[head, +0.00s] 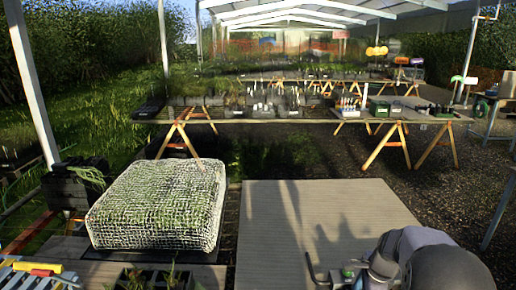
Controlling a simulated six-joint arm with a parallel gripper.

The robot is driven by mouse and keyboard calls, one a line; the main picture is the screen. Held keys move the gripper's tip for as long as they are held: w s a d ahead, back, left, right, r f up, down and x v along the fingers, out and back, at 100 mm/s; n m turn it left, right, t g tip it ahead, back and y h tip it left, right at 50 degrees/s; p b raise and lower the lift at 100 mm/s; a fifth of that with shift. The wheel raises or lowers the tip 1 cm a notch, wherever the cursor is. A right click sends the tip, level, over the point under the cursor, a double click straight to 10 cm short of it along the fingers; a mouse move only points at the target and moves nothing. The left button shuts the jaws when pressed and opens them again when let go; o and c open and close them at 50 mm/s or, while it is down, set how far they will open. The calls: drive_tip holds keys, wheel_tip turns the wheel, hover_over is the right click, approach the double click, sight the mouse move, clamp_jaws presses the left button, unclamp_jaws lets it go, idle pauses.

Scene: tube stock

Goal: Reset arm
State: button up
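My arm, a grey and white rounded link, reaches in from the lower right corner of the head view. My gripper (343,275) appears low at the bottom edge, over the front of the grey board. A thin dark hooked part and a small green part show there. The fingers are small and partly cut off, so I cannot tell whether they are open or shut, or whether anything is held.
The grey board (300,215) is bare apart from shadows. A mesh-covered block of greenery (155,205) stands left of it. Dark plant trays (150,279) and a blue slatted rack (30,280) with coloured tools sit front left. A long trestle table (250,117) with plants stands behind.

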drive_tip(key=s+a+n+g, duration=0.1)
drive_tip(key=s+a+n, duration=0.6)
drive_tip(key=s+n, duration=0.3)
drive_tip(key=s+a+n+g, duration=0.1)
drive_tip(key=s+a+n, duration=0.5)
drive_tip(key=s+n, duration=0.4)
drive_tip(key=shift+s+a+r+n+h, duration=0.3)
drive_tip(key=shift+s+a+n+h, duration=0.1)
drive_tip(key=shift+s, duration=0.55)
